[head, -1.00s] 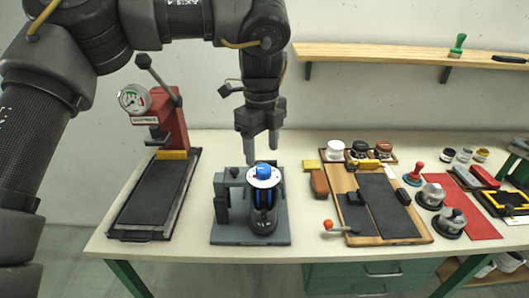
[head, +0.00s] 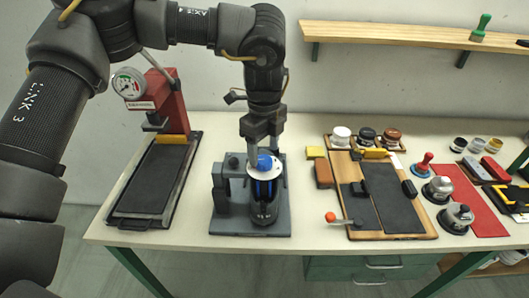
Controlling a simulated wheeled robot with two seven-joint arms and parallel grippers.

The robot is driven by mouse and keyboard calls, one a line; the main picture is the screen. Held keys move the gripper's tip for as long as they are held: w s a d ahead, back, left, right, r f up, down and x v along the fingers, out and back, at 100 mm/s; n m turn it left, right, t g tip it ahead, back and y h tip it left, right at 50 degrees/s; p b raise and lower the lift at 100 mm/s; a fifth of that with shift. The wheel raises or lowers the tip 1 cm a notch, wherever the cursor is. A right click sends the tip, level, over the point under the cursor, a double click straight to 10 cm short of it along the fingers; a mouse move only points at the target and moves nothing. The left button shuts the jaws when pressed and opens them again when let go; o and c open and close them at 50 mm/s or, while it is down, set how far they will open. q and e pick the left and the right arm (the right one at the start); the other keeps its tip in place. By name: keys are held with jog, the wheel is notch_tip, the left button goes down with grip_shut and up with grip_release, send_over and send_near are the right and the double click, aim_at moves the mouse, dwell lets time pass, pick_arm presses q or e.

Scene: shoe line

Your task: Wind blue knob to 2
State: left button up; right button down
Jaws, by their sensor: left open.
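The blue knob (head: 265,163) sits on top of a round pale dial plate (head: 279,166) on a dark grey fixture (head: 222,222) at the middle of the table. The dial's numbers are too small to read. My left gripper (head: 262,154) points straight down at the knob, its fingers open, with one finger to the left of the knob and the other behind it or at its right. I cannot tell whether a finger touches it. My right gripper is not in view.
A red press with a gauge (head: 129,83) and black base (head: 150,185) stands to the left. A wooden board with grey pads (head: 424,230) lies to the right, its orange-tipped lever (head: 331,217) near the fixture. Stamps and a red mat (head: 480,215) lie farther right.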

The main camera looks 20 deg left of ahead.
aim_at(265, 161)
pick_arm(q)
jog(key=shift+f, duration=1.35)
jog(key=c, duration=1)
